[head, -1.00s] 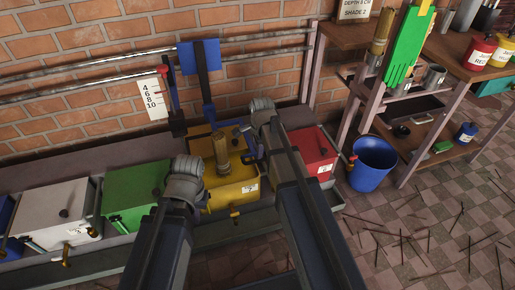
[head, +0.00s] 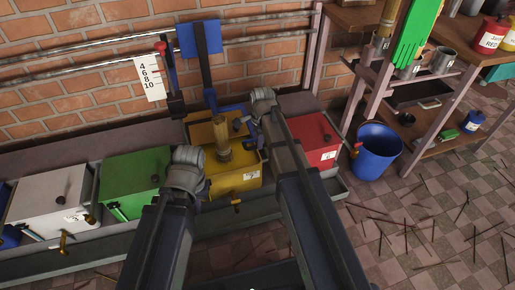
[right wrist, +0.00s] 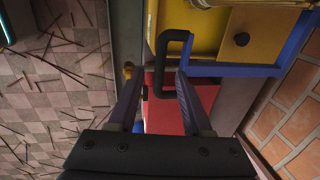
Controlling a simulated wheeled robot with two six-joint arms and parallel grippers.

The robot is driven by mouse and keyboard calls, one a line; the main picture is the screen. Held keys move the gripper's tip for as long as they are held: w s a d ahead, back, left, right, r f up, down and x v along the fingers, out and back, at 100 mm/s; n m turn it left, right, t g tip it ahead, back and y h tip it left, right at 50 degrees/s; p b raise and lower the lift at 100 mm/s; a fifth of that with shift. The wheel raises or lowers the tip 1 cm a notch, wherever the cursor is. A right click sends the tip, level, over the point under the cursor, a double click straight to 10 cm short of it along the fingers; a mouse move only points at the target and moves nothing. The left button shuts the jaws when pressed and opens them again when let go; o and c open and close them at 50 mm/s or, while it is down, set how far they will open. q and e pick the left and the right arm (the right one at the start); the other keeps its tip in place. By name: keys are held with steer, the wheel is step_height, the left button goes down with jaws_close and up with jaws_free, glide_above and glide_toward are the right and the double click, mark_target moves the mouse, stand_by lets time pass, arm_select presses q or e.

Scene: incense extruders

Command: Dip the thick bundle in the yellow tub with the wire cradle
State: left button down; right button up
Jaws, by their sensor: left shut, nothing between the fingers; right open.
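The yellow tub (head: 235,182) stands in the row of tubs, and its yellow and blue parts show in the right wrist view (right wrist: 275,30). The thick tan bundle (head: 222,140) stands upright at the tub, its lower end partly hard to make out. A blue bar (right wrist: 235,70) with a dark bent handle (right wrist: 160,65), apparently the wire cradle's, shows at the tub's side. My right gripper (right wrist: 155,90) is open, its fingers on either side of the handle's lower end; contact is unclear. My left gripper (head: 203,185) is shut and empty at the tub's left side, mostly hidden behind its wrist.
Green (head: 135,180), white (head: 50,195) and red (head: 316,138) tubs flank the yellow one. A blue bucket (head: 377,152) stands on the floor at right, beside shelving (head: 440,125). A depth scale (head: 150,78) hangs on the brick wall. Loose sticks litter the floor.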

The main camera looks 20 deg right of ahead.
steer(key=f+b, duration=0.2)
steer(key=f, duration=0.1)
steer(key=shift+w+f, duration=0.2)
steer(key=shift+w, duration=0.15)
steer(key=shift+r, duration=0.1)
jaws_close()
stand_by(1.1)
